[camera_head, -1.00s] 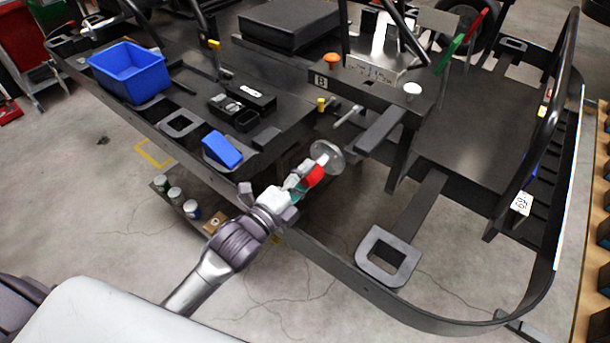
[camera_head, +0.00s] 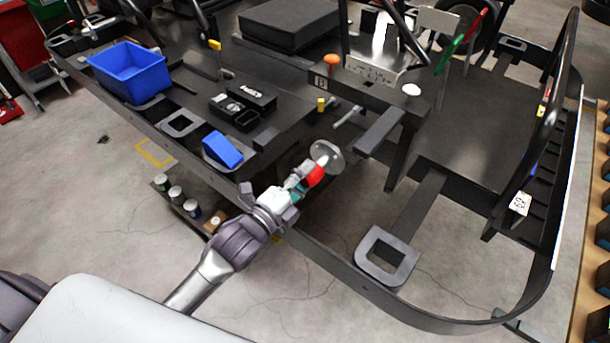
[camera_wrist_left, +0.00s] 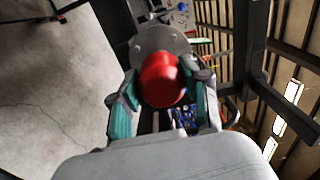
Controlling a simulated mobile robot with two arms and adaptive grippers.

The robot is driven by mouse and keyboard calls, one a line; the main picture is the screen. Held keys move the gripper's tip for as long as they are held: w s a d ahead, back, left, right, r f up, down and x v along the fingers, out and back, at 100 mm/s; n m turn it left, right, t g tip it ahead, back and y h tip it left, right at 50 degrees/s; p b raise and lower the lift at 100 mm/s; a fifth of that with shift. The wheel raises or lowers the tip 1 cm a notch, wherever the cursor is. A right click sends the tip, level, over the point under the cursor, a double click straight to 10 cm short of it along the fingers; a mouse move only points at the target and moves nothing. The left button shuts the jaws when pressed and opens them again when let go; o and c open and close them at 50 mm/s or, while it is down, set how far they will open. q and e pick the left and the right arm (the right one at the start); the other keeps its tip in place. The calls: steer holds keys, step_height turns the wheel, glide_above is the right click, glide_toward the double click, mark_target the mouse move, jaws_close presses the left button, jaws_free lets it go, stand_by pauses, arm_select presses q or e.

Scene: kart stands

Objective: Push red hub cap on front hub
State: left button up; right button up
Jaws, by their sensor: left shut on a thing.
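The red hub cap (camera_head: 315,175) is between the fingers of my left gripper (camera_head: 300,185), which is shut on it. In the left wrist view the red hub cap (camera_wrist_left: 161,80) sits between the teal finger pads of my left gripper (camera_wrist_left: 162,98). The front hub, a grey metal disc (camera_head: 327,156), is just beyond the cap; its flange (camera_wrist_left: 160,42) shows behind the cap in the left wrist view. The cap overlaps the disc in both views, so I cannot tell whether it touches or is seated. My right gripper is not in view.
A black kart frame (camera_head: 430,320) surrounds the hub area. A blue bin (camera_head: 130,72), a blue wedge-shaped piece (camera_head: 222,150) and black trays (camera_head: 243,105) are on the left deck. A low shelf with several cans (camera_head: 192,207) is below the frame.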

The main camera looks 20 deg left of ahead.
mark_target(302, 182)
arm_select(q)
steer(key=shift+x, duration=1.8)
steer(key=o, duration=1)
steer(key=v, duration=0.7)
steer(key=shift+s+a, duration=0.1)
steer(key=shift+s, duration=0.3)
steer(key=shift+f, duration=0.1)
